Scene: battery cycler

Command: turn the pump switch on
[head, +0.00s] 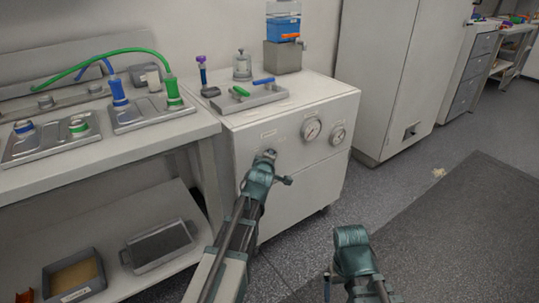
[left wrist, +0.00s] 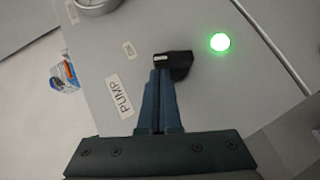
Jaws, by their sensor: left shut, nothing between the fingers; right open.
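The pump switch (left wrist: 177,66) is a black knob on the white cabinet's front panel, seen in the left wrist view. Its white mark faces left, towards the ON label (left wrist: 129,48). A green light (left wrist: 220,41) is lit beside it. The PUMP label (left wrist: 120,95) is to its lower left in that view. My left gripper (left wrist: 159,77) is shut and empty, its fingertips at the switch; I cannot tell whether they touch. In the head view the left gripper (head: 267,154) hides the switch. My right gripper (head: 340,287) is low at the bottom edge, open, its fingers hardly visible.
Two gauges (head: 312,129) sit on the cabinet front (head: 300,180) right of my left gripper. A tray with green and blue handles (head: 250,97) is on top. A bench with hoses (head: 100,150) stands left.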

